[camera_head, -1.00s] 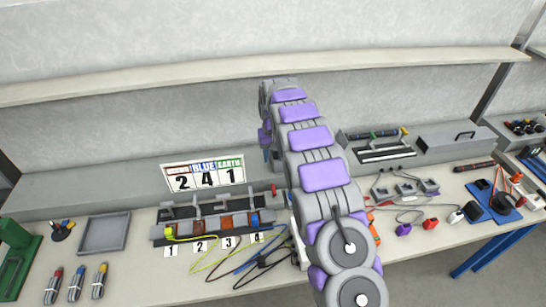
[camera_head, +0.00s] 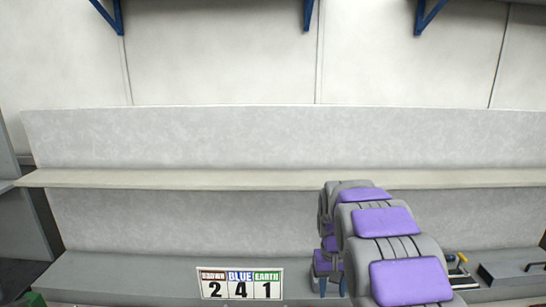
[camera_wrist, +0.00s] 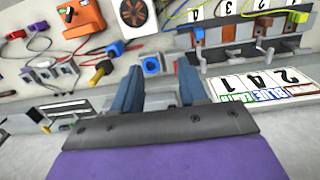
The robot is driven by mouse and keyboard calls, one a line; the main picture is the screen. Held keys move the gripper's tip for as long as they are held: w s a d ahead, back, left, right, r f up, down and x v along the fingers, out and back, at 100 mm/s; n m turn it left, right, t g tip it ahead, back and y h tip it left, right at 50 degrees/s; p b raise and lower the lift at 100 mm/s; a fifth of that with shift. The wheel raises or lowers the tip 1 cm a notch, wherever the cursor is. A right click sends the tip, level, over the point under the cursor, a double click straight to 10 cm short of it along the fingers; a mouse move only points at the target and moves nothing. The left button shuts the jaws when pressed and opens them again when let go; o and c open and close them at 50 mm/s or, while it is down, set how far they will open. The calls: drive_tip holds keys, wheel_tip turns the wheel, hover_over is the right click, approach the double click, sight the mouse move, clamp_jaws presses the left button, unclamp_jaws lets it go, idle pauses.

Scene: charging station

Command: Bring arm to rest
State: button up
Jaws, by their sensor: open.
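My arm, grey with purple pads, reaches up from the lower right of the head view over the bench.
A sign (camera_head: 240,284) reading 2 4 1 stands on the grey ledge. It shows upside down in the wrist view (camera_wrist: 262,85), near the numbered socket row (camera_wrist: 240,38). An orange box (camera_wrist: 84,18) and cables lie left. A shelf (camera_head: 180,179) runs behind.

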drive_tip(key=s+a+g+b, duration=0.1)
drive_tip(key=s+b, duration=0.2)
drive_tip(key=s, duration=3.5)
drive_tip(key=shift+s+a+f, duration=0.15)
drive_tip(key=shift+s+f, duration=0.05)
drive_tip(key=shift+f, duration=0.25)
